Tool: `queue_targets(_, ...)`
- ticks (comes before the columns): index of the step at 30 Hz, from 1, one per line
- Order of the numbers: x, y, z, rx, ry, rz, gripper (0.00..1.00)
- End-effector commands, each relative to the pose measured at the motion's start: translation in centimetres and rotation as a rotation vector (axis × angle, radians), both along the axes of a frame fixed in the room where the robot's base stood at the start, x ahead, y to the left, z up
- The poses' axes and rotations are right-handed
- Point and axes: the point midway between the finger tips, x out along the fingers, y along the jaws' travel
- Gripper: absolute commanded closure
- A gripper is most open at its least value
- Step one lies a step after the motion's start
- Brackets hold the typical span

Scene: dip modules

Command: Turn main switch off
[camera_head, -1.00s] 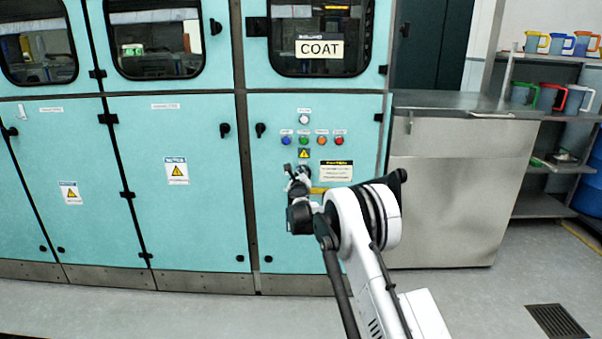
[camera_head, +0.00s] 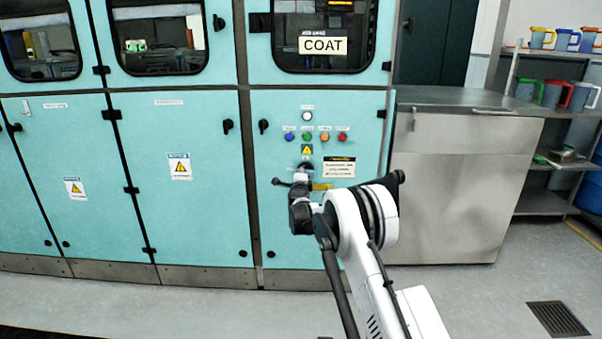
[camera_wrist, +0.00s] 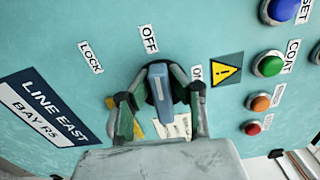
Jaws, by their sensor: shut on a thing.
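The main switch (camera_wrist: 160,82) is a rotary switch with a blue-grey handle on the turquoise panel. In the wrist view its handle points up toward the OFF label (camera_wrist: 149,39). The ON label (camera_wrist: 197,73) is to its right, partly hidden, and the LOCK label (camera_wrist: 91,57) is to its upper left. My gripper (camera_wrist: 157,98) is shut on the handle, with a finger on each side. In the head view, my gripper (camera_head: 297,186) is at the panel below the warning triangle (camera_head: 307,150) and hides most of the switch.
Blue, green, orange and red buttons (camera_head: 324,136) sit in a row above the switch, with a white one above them. A steel counter (camera_head: 460,185) stands right of the cabinet. The floor in front is clear.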

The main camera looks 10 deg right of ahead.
Motion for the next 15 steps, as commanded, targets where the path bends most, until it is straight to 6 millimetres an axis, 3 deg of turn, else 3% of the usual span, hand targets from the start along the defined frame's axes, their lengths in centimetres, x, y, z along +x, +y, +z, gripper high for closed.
queue_targets(15,0.01,0.08,-0.22,-0.109,0.020,0.001,1.00)
